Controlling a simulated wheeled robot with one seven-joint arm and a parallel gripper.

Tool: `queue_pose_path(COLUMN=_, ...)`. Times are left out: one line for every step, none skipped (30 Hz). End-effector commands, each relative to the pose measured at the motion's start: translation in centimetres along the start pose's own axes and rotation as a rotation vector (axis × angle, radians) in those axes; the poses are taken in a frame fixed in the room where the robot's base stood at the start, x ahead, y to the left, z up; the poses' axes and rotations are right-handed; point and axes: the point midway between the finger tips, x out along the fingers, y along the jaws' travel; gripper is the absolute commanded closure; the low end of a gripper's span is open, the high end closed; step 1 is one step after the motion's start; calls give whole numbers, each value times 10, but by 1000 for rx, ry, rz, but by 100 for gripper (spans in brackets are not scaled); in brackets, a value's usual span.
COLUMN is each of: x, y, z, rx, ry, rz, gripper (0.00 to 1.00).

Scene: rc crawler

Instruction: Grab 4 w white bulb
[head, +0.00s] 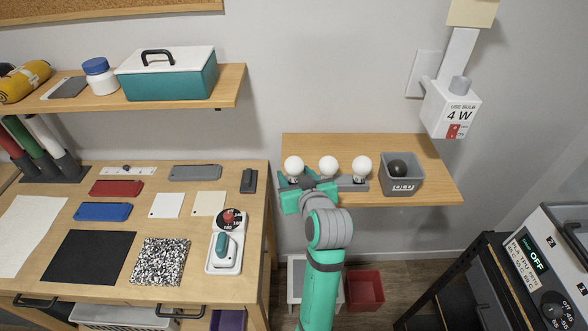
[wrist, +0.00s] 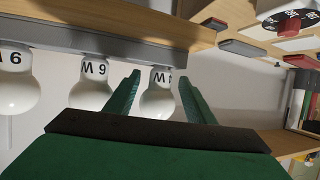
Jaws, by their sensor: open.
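Three white round bulbs stand in a row in a grey holder (head: 346,186) on the right shelf: left (head: 294,165), middle (head: 328,165) and right (head: 362,165). My open gripper (head: 297,188) is at the left bulb. In the wrist view, which is upside down, the left bulb (wrist: 157,98) shows between the open fingers of my gripper (wrist: 158,78). Its black label is small and I cannot read its number surely. The middle bulb (wrist: 91,92) and right bulb (wrist: 14,92) carry labels with a 6- or 9-like digit.
A grey bin (head: 402,184) with a dark ball stands right of the holder. A white wall lamp (head: 452,108) marked "USE BULB 4 W" hangs above the shelf's right end. The workbench (head: 110,285) with several flat pieces lies to the left, and a printer-like machine (head: 550,262) at lower right.

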Motion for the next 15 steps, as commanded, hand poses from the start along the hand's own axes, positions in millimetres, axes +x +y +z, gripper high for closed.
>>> queue_pose_path(x=5, y=0, z=0, rx=0, ry=-1, rz=-1, gripper=51)
queue_pose_path(x=7, y=0, z=0, rx=0, ry=-1, rz=-1, gripper=51)
queue_pose_path(x=9, y=0, z=0, rx=-1, ry=-1, rz=0, gripper=51)
queue_pose_path(x=10, y=0, z=0, rx=-1, ry=0, rz=0, gripper=51)
queue_pose_path(x=10, y=0, z=0, rx=-1, ry=0, rz=1, gripper=51)
queue_pose_path(x=10, y=0, z=0, rx=-1, ry=1, rz=1, gripper=51)
queue_pose_path(x=10, y=0, z=0, rx=-1, ry=1, rz=1, gripper=51)
queue_pose_path(x=10, y=0, z=0, rx=-1, ry=1, rz=1, gripper=51)
queue_pose_path(x=10, y=0, z=0, rx=-1, ry=1, rz=1, gripper=51)
queue_pose_path(x=10, y=0, z=0, rx=-1, ry=1, rz=1, gripper=51)
queue_pose_path(x=10, y=0, z=0, rx=-1, ry=1, rz=1, gripper=53)
queue_pose_path(x=10, y=0, z=0, rx=-1, ry=1, rz=1, gripper=63)
queue_pose_path(x=10, y=0, z=0, rx=-1, ry=0, rz=1, gripper=70)
queue_pose_path(x=10, y=0, z=0, rx=-1, ry=0, rz=1, gripper=77)
queue_pose_path(x=10, y=0, z=0, rx=-1, ry=0, rz=1, gripper=87)
